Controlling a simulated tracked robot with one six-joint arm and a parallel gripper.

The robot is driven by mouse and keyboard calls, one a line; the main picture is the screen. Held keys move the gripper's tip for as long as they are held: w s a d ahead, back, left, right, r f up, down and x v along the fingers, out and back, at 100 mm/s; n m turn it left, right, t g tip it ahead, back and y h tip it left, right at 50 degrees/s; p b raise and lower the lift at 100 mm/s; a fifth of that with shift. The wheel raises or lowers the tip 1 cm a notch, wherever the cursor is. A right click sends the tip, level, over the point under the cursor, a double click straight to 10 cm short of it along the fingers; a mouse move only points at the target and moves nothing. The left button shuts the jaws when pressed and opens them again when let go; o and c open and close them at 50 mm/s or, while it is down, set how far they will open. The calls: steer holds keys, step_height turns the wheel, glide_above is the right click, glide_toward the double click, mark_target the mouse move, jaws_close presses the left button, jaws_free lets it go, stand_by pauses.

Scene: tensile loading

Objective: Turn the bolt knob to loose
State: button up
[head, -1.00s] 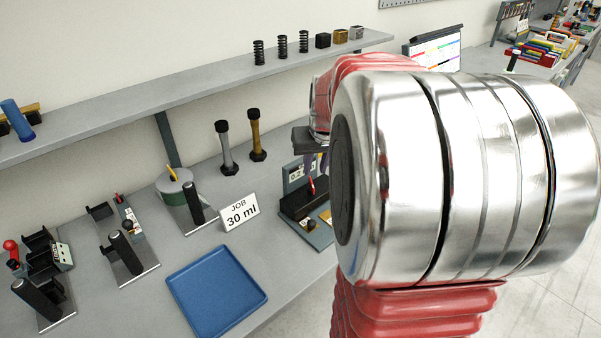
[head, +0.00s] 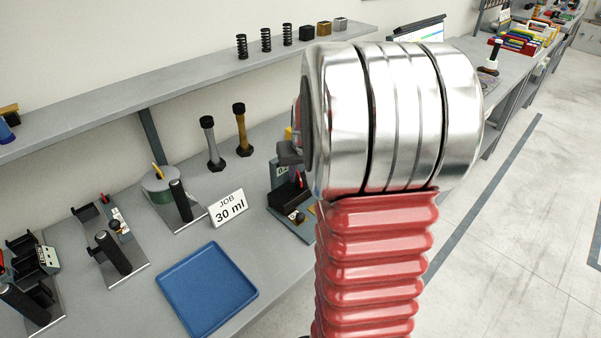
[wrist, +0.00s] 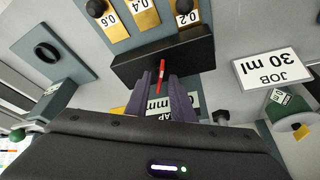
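My gripper (wrist: 160,77) has two purple fingers standing apart, with a thin red lever (wrist: 161,70) showing between and just beyond their tips. I cannot tell whether they touch it. The lever stands at a dark bar on a grey bench device (head: 287,222), marked with a "mm" label. I cannot tell which part is the bolt knob. In the head view my silver wrist and red arm hide most of the gripper and part of the device.
A "JOB 30 ml" sign (head: 228,208) stands beside the device, with a blue tray (head: 207,289) in front. Two upright bolt-like pieces (head: 242,130) stand behind. Other fixtures (head: 107,248) fill the bench's left. A shelf (head: 190,78) runs above.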

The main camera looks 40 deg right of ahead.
jaws_close()
steer(key=shift+d, duration=0.15)
